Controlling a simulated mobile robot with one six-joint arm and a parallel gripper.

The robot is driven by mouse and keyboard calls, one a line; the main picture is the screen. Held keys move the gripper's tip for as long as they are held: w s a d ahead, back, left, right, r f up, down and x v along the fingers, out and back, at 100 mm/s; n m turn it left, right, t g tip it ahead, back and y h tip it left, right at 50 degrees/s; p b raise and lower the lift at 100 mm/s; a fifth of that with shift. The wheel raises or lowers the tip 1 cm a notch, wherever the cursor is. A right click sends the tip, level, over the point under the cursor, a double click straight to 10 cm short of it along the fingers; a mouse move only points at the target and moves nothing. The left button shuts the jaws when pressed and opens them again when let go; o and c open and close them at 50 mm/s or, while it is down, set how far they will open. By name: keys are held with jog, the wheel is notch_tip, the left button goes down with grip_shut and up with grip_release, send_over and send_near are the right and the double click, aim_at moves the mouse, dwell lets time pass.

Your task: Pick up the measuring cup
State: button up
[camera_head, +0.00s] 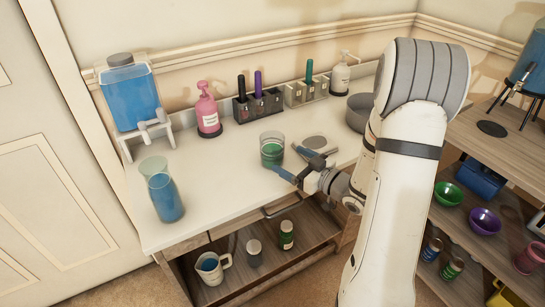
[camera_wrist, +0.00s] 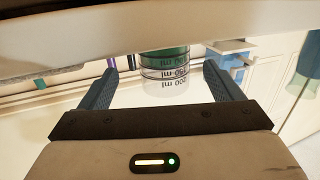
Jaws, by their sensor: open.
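A clear measuring cup (camera_head: 272,149) with green liquid stands upright on the white counter. In the wrist view the measuring cup (camera_wrist: 165,72) shows upside down, with ml markings on its wall, framed between the two fingers; part of it is cut off by a pale band at the top. My gripper (camera_head: 292,163) is open and empty, just to the right of and in front of the cup, with its fingers pointing towards it. It also shows in the wrist view (camera_wrist: 160,72). A small gap seems to separate fingers and cup.
The white counter (camera_head: 205,215) is clear left of the gripper, up to a tall glass with blue liquid (camera_head: 163,190). A pink pump bottle (camera_head: 208,112), marker holders (camera_head: 258,106) and a grey bowl (camera_head: 358,112) stand behind. A white jug (camera_head: 209,270) sits on the lower shelf.

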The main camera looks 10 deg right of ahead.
aim_at(272, 151)
jog(key=shift+w+a+f+y, duration=0.2)
jog(key=shift+a+f+y, duration=0.1)
jog(key=shift+y, duration=0.1)
jog(key=x, duration=0.7)
jog(key=shift+r+b, duration=0.1)
jog(key=shift+b, duration=0.25)
jog(key=shift+c, duration=0.3)
jog(key=c, duration=1.1)
jog(key=shift+c, duration=0.2)
jog(key=shift+r, duration=0.1)
